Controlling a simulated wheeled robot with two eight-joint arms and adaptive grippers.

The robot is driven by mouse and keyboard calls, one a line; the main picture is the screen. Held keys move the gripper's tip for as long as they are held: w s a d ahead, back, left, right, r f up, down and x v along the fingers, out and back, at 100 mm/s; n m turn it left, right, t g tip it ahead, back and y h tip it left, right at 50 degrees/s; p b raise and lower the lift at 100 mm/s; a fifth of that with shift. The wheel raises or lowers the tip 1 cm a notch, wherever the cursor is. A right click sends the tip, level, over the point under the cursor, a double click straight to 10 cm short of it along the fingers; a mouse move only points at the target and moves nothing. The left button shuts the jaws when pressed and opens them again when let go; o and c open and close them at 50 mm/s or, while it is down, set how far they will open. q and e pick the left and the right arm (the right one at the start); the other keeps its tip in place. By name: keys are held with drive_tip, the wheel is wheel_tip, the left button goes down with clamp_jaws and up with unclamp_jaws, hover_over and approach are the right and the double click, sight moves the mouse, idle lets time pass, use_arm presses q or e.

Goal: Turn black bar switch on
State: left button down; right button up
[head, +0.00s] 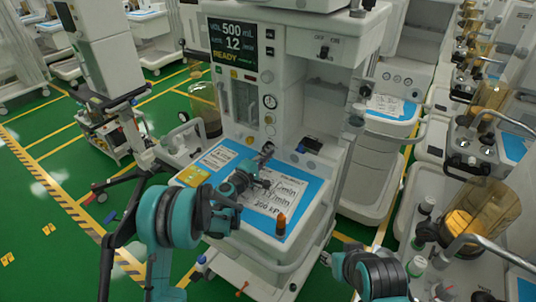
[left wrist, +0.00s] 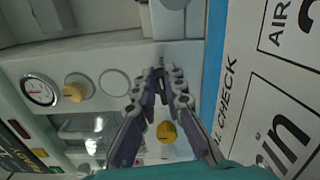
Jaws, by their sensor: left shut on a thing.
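The black bar switch (head: 324,52) sits on the upper right front panel of the nearest anaesthesia cart, below small OFF and ON marks. It is too small to tell which mark it points at. My left gripper (head: 265,152) is low in front of the cart's column, just above the worktop and well below the switch. In the left wrist view its fingers (left wrist: 159,82) are closed together at the tips, and what they grip is hidden. The switch does not show in that view.
A lit display (head: 233,42) is left of the switch. A pressure gauge (left wrist: 39,91) and yellow knob (left wrist: 75,91) are on the front panel. Other carts stand right.

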use_arm(q)
drive_tip(key=shift+f+m, duration=0.15)
drive_tip(key=shift+m, duration=0.55)
drive_tip(key=c, duration=1.6)
unclamp_jaws()
drive_tip(key=shift+d, duration=0.1)
drive_tip(key=v, duration=1.2)
